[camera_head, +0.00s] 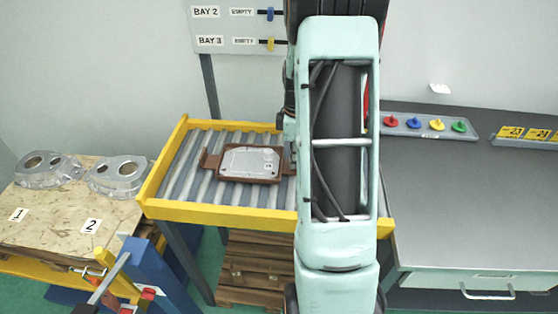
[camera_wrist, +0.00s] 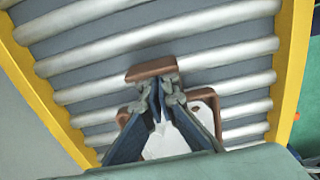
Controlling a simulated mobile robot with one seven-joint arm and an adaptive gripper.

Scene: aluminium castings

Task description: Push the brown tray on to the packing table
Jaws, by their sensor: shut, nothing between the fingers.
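The brown tray (camera_head: 207,160) lies on the roller conveyor (camera_head: 200,206), with a pale metal casting (camera_head: 248,160) in it. My arm stands in front of the conveyor's right part and hides the gripper's fingers in the head view. In the wrist view my gripper (camera_wrist: 161,82) is shut and empty. Its fingertips appear right by the tray's brown handle (camera_wrist: 150,69); I cannot tell whether they touch it. The fingers cover much of the tray and casting there. The packing table (camera_head: 470,220), a grey-topped bench with a drawer, is right of the conveyor.
Yellow rails (camera_head: 220,215) edge the conveyor. Several coloured knobs on a strip (camera_head: 400,130) and yellow labels (camera_head: 525,133) are at the table's back; its middle is clear. Two castings (camera_head: 118,175) lie on a wooden board at left. A blue post (camera_head: 150,265) stands in front.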

